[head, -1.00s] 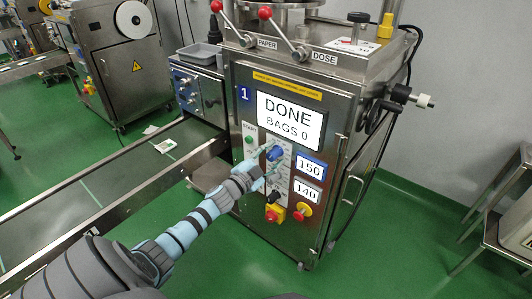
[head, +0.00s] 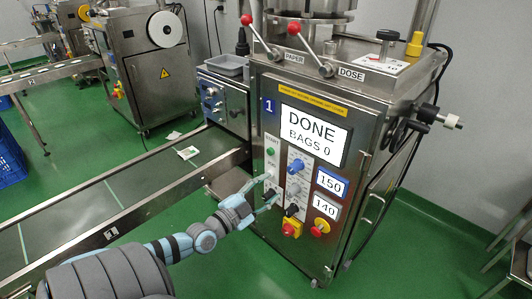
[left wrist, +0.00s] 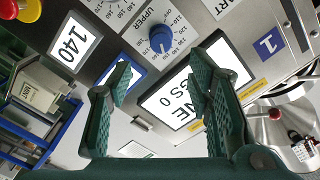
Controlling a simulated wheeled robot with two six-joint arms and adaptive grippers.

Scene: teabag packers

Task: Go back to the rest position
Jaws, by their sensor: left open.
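My left gripper (head: 270,187) is open and empty in front of the lower left of the machine's control panel, below and left of the blue knob (head: 295,166). In the left wrist view, its two green fingers (left wrist: 168,85) are spread with nothing between them. The blue knob (left wrist: 162,38) shows beyond them, clear of both. The packing machine (head: 345,115) has a screen (head: 314,134) reading DONE, BAGS 0, and displays reading 150 (head: 332,183) and 140 (head: 325,207). My right gripper is not in view.
A conveyor (head: 75,212) with a small packet (head: 188,152) runs to the machine's left side. Another machine (head: 150,75) stands behind, and a blue crate (head: 10,158) is at the left edge. A metal stand (head: 519,262) is at the right. Green floor is open below.

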